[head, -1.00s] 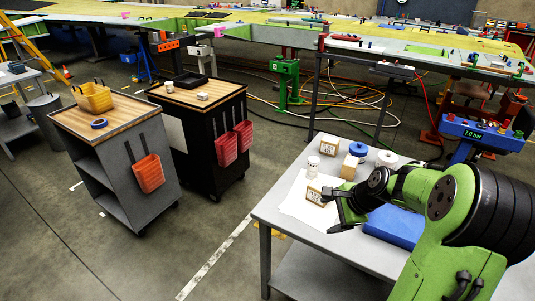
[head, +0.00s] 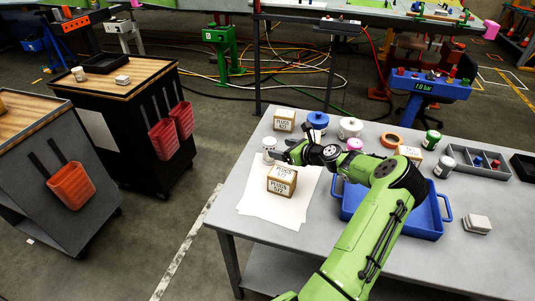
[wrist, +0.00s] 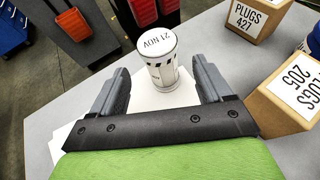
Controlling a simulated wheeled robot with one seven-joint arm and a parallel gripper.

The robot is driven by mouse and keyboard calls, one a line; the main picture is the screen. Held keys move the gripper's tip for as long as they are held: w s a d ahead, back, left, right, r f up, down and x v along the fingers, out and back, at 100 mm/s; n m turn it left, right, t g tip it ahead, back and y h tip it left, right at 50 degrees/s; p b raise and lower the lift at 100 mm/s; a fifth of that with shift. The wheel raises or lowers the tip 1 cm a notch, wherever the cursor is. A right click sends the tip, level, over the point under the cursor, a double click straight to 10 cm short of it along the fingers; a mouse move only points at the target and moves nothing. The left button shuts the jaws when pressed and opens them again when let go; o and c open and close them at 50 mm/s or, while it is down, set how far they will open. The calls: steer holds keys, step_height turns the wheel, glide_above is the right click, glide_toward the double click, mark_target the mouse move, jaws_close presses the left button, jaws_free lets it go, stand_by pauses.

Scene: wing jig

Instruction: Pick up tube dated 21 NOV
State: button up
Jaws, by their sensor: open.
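The white tube (wrist: 160,60) has "21 NOV" on its lid in the wrist view and stands upright on the table. In the head view the tube (head: 269,150) is near the table's left edge, partly beside my gripper (head: 283,154). In the wrist view my gripper (wrist: 160,88) is open, with one finger on each side of the tube's near side. The tube is a little beyond or between the fingertips. I cannot tell whether either finger touches it.
A box marked PLUGS (head: 282,180) stands on white paper (head: 258,205), close to my gripper's right. Another box, PLUGS 427 (wrist: 257,15), stands behind. A blue tray (head: 425,228) lies under my arm. Blue (head: 318,121) and white (head: 350,127) containers stand at the back.

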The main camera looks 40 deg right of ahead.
mark_target(274, 146)
steer(key=b+x, duration=0.2)
steer(key=x, duration=0.5)
steer(key=shift+w+f, duration=0.1)
steer(key=shift+w, duration=0.05)
steer(key=c, duration=1.1)
